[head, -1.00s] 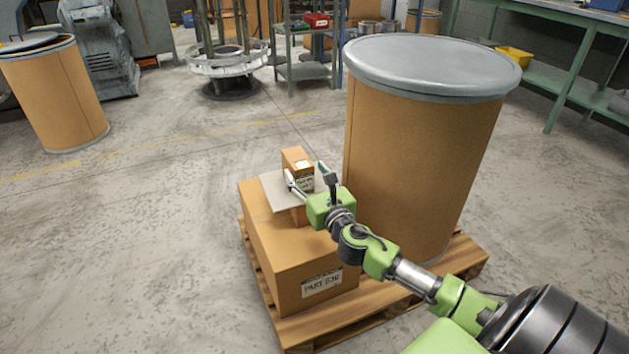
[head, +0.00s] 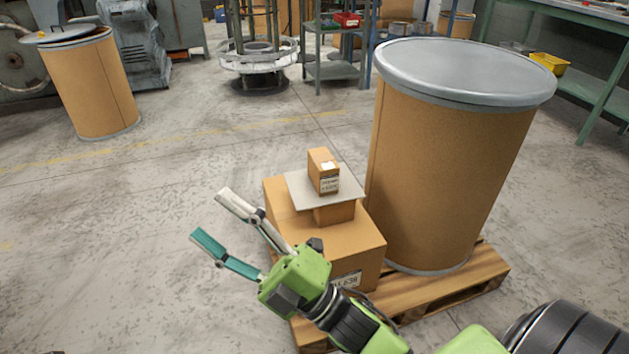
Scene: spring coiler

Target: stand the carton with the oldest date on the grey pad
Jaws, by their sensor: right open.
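A small brown carton (head: 322,172) with a white label on its front stands upright on the grey pad (head: 350,192). The label's print is too small to read. The pad lies on top of another small brown carton (head: 335,214), which sits on a large brown box (head: 350,243). My right gripper (head: 212,217) is open and empty, to the left of the large box and apart from the carton and the pad. My left gripper is not in view.
The large box stands on a wooden pallet (head: 420,297) beside a tall fibre drum (head: 440,160) with a grey lid. Another drum (head: 95,85) stands at the far left. The floor left of the pallet is clear.

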